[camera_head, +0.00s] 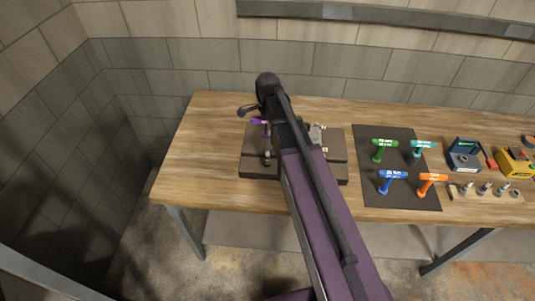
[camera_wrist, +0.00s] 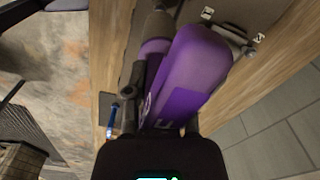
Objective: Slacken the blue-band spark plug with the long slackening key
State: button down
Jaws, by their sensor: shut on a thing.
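My gripper (camera_head: 254,113) is over the left part of a dark engine block (camera_head: 247,172) and is shut on a purple-handled key (camera_head: 259,121). In the head view the key's shaft runs down towards the block. I cannot tell whether its tip is seated on a plug. In the wrist view the purple handle (camera_wrist: 200,72) is large and close, with partly hidden lettering, and it covers much of the block. I cannot make out a blue band on any plug. My arm hides the middle of the block.
A dark mat (camera_head: 404,160) to the right holds green (camera_head: 384,143), teal (camera_head: 422,144), blue (camera_head: 392,175) and orange (camera_head: 432,178) T-handled keys. A strip with several plugs (camera_head: 485,189), a blue device (camera_head: 464,155) and a yellow one (camera_head: 515,162) stand farther right. The table's left end (camera_head: 195,150) is clear.

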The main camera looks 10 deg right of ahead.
jog(key=shift+r+p, duration=1.5)
jog(key=shift+r, duration=0.3)
